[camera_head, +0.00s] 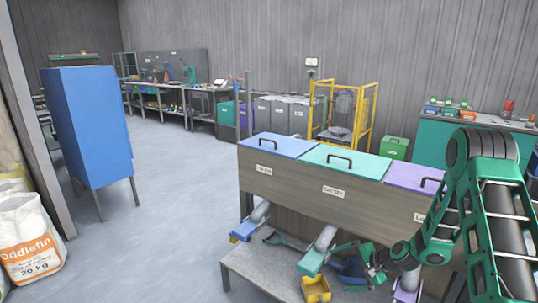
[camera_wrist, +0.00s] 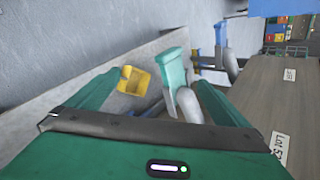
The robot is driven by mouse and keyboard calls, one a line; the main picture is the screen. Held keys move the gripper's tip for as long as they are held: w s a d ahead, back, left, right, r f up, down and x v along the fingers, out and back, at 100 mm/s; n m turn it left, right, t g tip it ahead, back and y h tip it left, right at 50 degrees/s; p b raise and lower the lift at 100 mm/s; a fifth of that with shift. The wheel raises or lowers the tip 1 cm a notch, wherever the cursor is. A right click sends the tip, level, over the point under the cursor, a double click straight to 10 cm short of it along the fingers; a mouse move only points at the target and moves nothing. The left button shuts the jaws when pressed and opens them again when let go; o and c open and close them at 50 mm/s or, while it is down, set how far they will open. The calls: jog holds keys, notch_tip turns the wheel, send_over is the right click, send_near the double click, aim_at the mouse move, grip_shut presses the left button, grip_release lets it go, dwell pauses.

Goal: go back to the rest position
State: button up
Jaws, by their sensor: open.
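My gripper (camera_head: 374,274) is low in front of the wooden bin unit (camera_head: 300,192), over the grey bench (camera_head: 262,273) under its chutes. My arm reaches down to it from the right edge of the head view. In the wrist view my gripper (camera_wrist: 160,88) has its two green fingers spread apart, with nothing seen held between them. A yellow scoop (camera_head: 316,289) lies on the bench left of my gripper; it also shows in the wrist view (camera_wrist: 134,80). A teal chute end (camera_head: 312,262) is beside it, also seen in the wrist view (camera_wrist: 173,68).
The bin unit has blue, teal and purple lids (camera_head: 412,177) with handles. A blue chute end (camera_head: 245,231) juts out at left. A tall blue hopper (camera_head: 92,125) and white sacks (camera_head: 30,238) stand far left. The floor (camera_head: 175,190) between is clear.

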jog(key=s+d+r+n+g+h, duration=0.25)
jog(key=s+d+r, duration=0.35)
jog(key=s+r, duration=0.35)
jog(key=s+d+r+n+g+h, duration=0.1)
jog(key=s+d+r+n+h, duration=0.2)
jog(key=s+d+r, duration=0.5)
jog(key=s+r+g, duration=0.1)
jog(key=s+r, duration=0.3)
jog(key=s, duration=0.5)
jog(key=s+r, duration=0.4)
jog(key=s, duration=0.4)
jog(key=s+r+g+h, duration=0.1)
jog(key=s+r, duration=0.3)
jog(key=s, duration=0.5)
jog(key=shift+s+a+r+g, duration=0.2)
jog(key=shift+s+a+g, duration=0.1)
jog(key=shift+s+g, duration=0.05)
